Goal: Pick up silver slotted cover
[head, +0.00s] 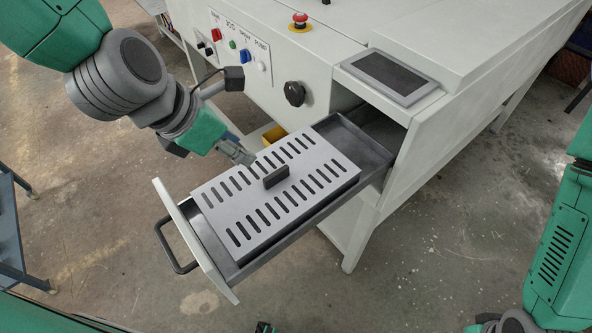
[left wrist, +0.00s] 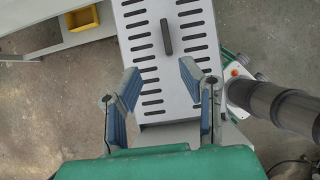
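The silver slotted cover (head: 248,208) lies flat in the open drawer (head: 374,163) of the white machine. Its dark upright handle (head: 277,177) stands near its middle. My left gripper (head: 248,158) is above the cover's left edge, short of the handle. In the left wrist view the two blue-padded fingers of my left gripper (left wrist: 158,88) are apart with nothing between them. The cover (left wrist: 183,65) and its handle (left wrist: 166,37) lie beyond the fingertips there. Of my right gripper, only a small dark part (head: 265,327) may show at the bottom edge, too little to tell its state.
The drawer front with a black pull handle (head: 172,250) juts out into free floor. A yellow bin (left wrist: 83,20) sits on a shelf beside the drawer. A blue table (head: 12,230) stands at the left.

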